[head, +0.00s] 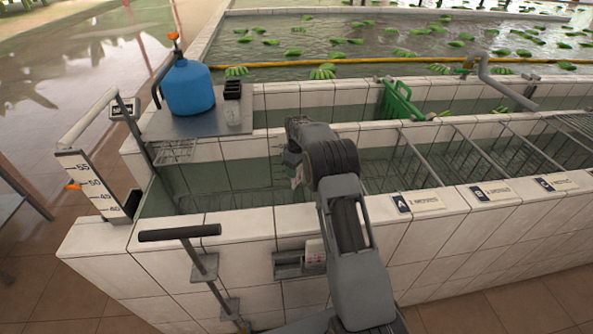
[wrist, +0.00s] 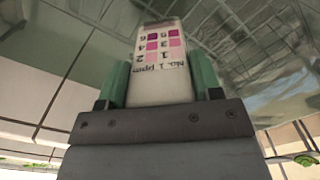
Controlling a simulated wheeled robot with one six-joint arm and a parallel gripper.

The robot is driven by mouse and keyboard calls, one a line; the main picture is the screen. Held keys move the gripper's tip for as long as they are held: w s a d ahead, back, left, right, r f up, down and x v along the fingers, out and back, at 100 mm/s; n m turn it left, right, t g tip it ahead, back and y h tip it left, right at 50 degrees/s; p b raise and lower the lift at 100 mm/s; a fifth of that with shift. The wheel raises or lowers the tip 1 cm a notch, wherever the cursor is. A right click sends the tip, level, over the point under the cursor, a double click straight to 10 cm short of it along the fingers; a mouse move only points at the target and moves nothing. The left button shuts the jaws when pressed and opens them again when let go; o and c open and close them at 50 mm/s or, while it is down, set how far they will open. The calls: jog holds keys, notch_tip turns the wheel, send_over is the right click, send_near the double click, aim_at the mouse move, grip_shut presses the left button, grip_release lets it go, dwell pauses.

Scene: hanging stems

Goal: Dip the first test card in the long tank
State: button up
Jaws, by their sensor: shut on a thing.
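My gripper (head: 294,165) is over the near long tank (head: 240,221), between its white tiled walls. In the wrist view its green-lined fingers (wrist: 158,80) are shut on a pale test card (wrist: 162,75). The card carries pink and purple colour squares, numbers and the text "No. 1 ppm". In the head view the card (head: 297,175) is a small pale piece under the gripper, partly hidden by my wrist. I cannot tell whether its tip touches the greenish water (head: 240,188).
A holder (head: 289,262) is on the tank's front wall. Metal bars (head: 473,150) cross the tank's right part; labels (head: 420,201) lie on its front rim. A blue jug (head: 188,88) stands on the left shelf. A green crate (head: 401,102) and bananas (head: 323,72) are behind.

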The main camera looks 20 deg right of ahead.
notch_tip(320, 180, up, 24)
jog(key=p, duration=1.3)
jog(key=shift+f, duration=0.15)
dwell(0.9)
